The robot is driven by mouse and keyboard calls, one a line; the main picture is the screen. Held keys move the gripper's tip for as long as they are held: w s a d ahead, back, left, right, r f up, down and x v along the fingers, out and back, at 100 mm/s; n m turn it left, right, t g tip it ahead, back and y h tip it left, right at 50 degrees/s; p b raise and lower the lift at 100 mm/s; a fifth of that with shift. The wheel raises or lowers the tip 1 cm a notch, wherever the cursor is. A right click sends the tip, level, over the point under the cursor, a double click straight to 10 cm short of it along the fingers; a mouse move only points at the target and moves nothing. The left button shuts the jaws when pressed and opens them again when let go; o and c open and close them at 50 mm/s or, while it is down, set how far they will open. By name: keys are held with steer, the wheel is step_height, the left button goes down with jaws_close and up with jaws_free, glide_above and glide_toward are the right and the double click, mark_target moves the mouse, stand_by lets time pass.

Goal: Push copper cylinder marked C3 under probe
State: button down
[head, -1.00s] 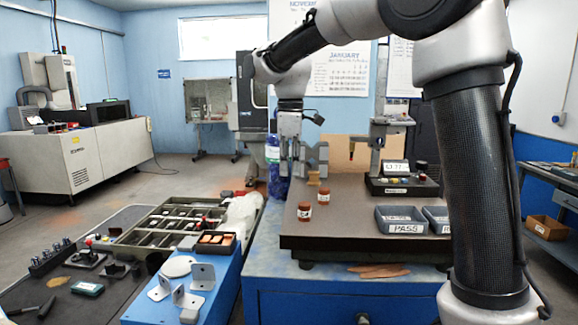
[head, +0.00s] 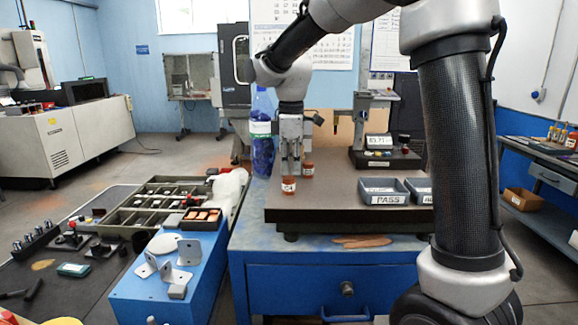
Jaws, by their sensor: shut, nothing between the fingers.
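Two small copper cylinders with white labels stand upright on the dark bench plate (head: 340,207). The nearer copper cylinder (head: 288,187) is at the plate's left front, and the farther copper cylinder (head: 308,170) is just behind it to the right. The label marks are too small to read, so I cannot tell which is C3. My gripper (head: 290,171) points down, shut and empty, directly behind or above the nearer cylinder; I cannot tell whether it touches. The probe stand (head: 374,128) with a lit display is at the plate's back right. Its probe tip is not clear.
A grey PASS bin (head: 384,199) and a second bin (head: 424,182) sit at the right front of the plate. A blue-filled bottle (head: 262,140) stands behind the plate's left edge. The plate's middle is clear.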

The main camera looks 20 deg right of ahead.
mark_target(324, 177)
steer(key=s+d, duration=0.1)
steer(key=d, duration=0.1)
steer(key=s+d, duration=0.1)
steer(key=d, duration=0.5)
steer(key=shift+s+d, duration=0.2)
steer(key=shift+s, duration=0.2)
